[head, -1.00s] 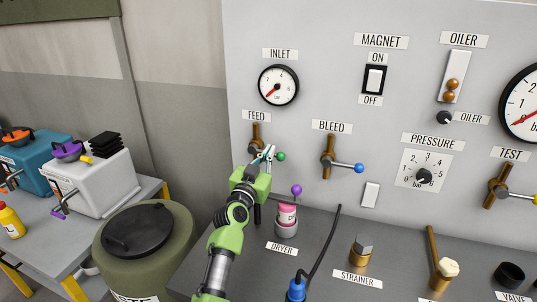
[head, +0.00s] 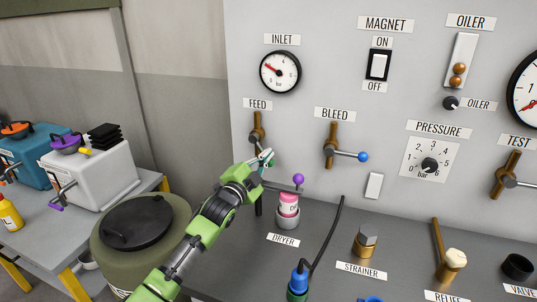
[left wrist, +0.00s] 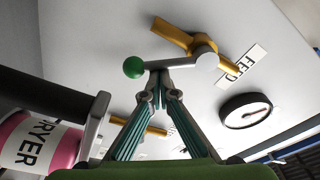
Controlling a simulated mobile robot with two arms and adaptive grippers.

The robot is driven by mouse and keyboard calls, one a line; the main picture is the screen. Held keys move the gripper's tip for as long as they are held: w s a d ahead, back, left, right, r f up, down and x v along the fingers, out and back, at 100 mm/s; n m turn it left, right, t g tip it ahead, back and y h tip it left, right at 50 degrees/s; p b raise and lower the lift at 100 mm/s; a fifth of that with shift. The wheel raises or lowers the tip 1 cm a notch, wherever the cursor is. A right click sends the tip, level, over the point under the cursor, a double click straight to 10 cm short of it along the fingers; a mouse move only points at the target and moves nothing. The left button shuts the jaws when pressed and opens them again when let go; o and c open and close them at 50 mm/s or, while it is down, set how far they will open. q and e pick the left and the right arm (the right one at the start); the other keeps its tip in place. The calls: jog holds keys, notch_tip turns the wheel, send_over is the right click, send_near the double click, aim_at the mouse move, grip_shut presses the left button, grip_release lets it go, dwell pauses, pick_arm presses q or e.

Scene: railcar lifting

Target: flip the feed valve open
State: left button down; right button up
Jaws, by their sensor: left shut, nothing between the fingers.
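The feed valve (head: 257,128) is a brass pipe piece under the FEED label (head: 258,104), with a grey lever ending in a green ball. In the left wrist view the lever (left wrist: 180,64) and green ball (left wrist: 134,67) show clearly. The lever slants between sideways and along the brass pipe (left wrist: 182,38). My left gripper (head: 265,157) is shut and empty, its fingertips (left wrist: 159,76) at the lever close to the ball, seemingly touching. In the head view my gripper mostly hides the lever. My right gripper is not in view.
The inlet gauge (head: 280,71) above has its needle pointing up-left. The bleed valve (head: 331,145) with a blue-ball lever is to the right. An olive drum (head: 150,245) is at lower left.

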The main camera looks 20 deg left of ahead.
pick_arm(q)
jog(key=shift+a+f+m+g+p, duration=0.15)
jog(key=shift+a+f+m+p, duration=0.3)
jog(key=shift+m, duration=0.7)
jog(key=shift+a+f+m+g+p, duration=0.15)
jog(key=shift+a+m, duration=0.45)
jog(key=shift+m, duration=0.6)
jog(key=shift+a+f+m+g+p, duration=0.15)
jog(key=shift+a+f+m, duration=0.3)
jog(key=shift+m, duration=0.7)
jog(key=shift+a, duration=0.15)
jog(key=s+a, duration=0.2)
jog(key=s, duration=0.9)
jog(key=shift+s, duration=0.4)
jog(key=shift+r, duration=0.1)
